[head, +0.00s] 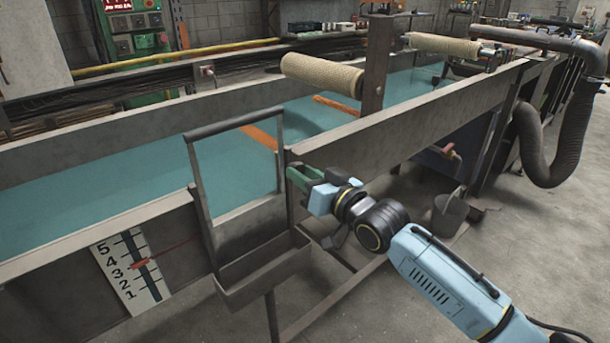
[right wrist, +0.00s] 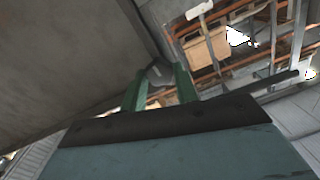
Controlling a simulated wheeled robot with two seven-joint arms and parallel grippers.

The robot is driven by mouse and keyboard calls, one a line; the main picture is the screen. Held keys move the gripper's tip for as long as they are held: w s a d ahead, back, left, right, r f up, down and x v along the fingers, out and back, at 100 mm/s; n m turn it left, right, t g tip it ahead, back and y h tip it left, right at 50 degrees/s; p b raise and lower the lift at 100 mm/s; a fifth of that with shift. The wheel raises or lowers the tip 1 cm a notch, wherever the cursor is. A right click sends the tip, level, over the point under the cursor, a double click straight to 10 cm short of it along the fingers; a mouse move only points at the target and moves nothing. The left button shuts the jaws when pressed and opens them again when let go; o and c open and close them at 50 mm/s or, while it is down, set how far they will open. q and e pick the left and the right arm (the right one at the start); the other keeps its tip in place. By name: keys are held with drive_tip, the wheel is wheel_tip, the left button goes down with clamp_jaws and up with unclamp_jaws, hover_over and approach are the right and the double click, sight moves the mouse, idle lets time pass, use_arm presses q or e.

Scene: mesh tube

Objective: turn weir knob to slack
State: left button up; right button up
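The weir gate frame (head: 197,180) stands at the near side of the water channel. In the head view, no knob shows at the gripper. My left gripper is not in view.
The channel wall (head: 400,125) runs back to the right, with a post and beige mesh rollers (head: 322,75) above it. A bucket (head: 449,212) stands on the floor below. A thick grey hose (head: 535,140) hangs at the right. The floor at the front right is clear.

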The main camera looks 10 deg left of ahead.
drive_tip(key=shift+c, duration=0.5)
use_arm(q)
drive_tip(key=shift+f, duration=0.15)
use_arm(e)
drive_tip(key=shift+n, duration=0.4)
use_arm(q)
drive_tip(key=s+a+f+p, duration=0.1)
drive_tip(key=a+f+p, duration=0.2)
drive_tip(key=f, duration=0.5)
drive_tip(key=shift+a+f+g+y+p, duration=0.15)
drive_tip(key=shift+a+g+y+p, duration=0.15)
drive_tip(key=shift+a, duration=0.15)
use_arm(e)
drive_tip(key=shift+f+n, duration=0.1)
drive_tip(key=shift+n, duration=3.1)
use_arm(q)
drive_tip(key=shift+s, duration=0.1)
use_arm(e)
drive_tip(key=o, duration=1)
